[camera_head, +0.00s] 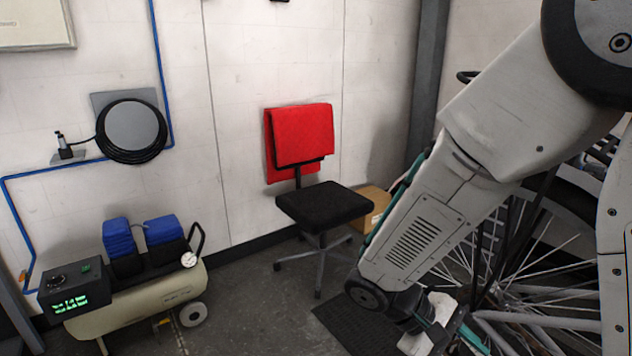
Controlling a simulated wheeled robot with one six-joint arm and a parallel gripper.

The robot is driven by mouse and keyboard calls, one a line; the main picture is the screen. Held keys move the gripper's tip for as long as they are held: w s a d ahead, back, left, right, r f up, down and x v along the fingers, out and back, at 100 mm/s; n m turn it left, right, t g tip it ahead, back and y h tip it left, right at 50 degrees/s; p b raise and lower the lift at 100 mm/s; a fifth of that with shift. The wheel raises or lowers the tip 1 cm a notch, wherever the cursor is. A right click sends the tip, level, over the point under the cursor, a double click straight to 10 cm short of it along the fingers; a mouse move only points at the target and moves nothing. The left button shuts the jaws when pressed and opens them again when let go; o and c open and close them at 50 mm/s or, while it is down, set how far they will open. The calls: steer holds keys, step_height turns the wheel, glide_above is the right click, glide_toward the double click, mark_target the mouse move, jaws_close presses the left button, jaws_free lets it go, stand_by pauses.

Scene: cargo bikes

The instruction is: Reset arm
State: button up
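My arm comes in from the upper right of the head view and reaches down toward the lower middle right. Its end, with grey and teal parts, sits low in the picture near a spoked bike wheel (530,262). My gripper (440,335) is only partly in view at the bottom edge. Its fingertips cannot be made out, so I cannot tell whether it is open or shut, or whether it touches the wheel. The arm hides part of the wheel and bike.
A black office chair (322,205) with a red cloth (302,138) over its back stands by the wall. A cardboard box (374,205) is behind it. A beige compressor (140,305) is at lower left. A hose reel (131,130) hangs above. Floor between compressor and chair is clear.

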steer(key=s+d+r+m+t+y, duration=0.1)
steer(key=s+r+m+t+y, duration=0.1)
steer(key=s+r+y, duration=0.3)
steer(key=s+r+m+t+y, duration=0.3)
steer(key=s+r+y, duration=0.1)
steer(key=r, duration=0.7)
steer(key=shift+s+d+m+t+y, duration=0.3)
steer(key=shift+s+d+m+y, duration=0.1)
steer(key=shift+y, duration=0.2)
